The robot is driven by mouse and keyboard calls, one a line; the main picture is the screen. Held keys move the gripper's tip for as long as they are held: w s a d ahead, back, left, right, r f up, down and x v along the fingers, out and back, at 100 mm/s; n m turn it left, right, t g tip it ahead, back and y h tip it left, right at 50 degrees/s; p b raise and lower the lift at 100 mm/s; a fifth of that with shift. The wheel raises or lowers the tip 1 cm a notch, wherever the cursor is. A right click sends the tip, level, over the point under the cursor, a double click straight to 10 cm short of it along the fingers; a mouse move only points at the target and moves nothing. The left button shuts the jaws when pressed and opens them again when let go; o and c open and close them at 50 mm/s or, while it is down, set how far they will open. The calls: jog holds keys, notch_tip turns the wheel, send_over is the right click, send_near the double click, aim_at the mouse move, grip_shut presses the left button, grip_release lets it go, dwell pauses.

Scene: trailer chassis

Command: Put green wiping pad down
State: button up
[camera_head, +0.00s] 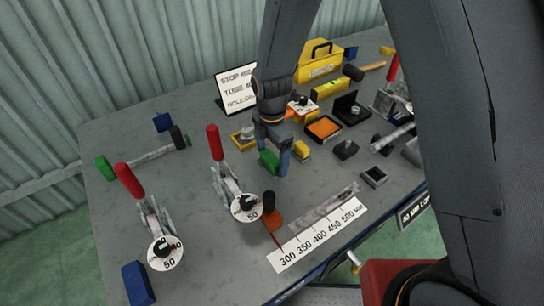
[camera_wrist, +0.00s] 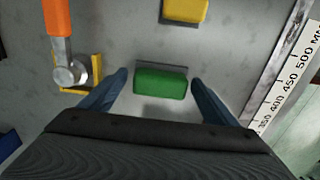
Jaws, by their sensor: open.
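The green wiping pad (camera_wrist: 160,83) is a small green block lying on the grey tabletop, with a darker strip along its far edge. In the wrist view it sits between the two spread fingers of my gripper (camera_wrist: 160,90), with a gap at each side. In the head view the green pad (camera_head: 268,161) shows just left of my gripper (camera_head: 277,164), which points down at the table and partly hides it. My gripper is open and holds nothing.
A yellow block (camera_wrist: 185,10) lies beyond the pad. An orange-handled tool (camera_wrist: 60,40) rests at a yellow holder on the left. A millimetre ruler (camera_head: 318,234) lies at the front edge. Red-handled clamps (camera_head: 228,180) stand left. Bare table lies around the pad.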

aim_at(272, 156)
notch_tip(272, 156, up, 12)
jog(key=b, duration=0.3)
jog(key=s+d+m, duration=0.5)
jog(key=d+m, duration=0.6)
jog(key=m, duration=0.1)
jog(key=s+d+m+t, duration=0.1)
jog(key=s+d+m, duration=0.5)
jog(key=d+m, duration=0.5)
jog(key=shift+d+r+m, duration=0.3)
jog(key=shift+d+m, duration=0.1)
jog(key=shift+m, duration=0.8)
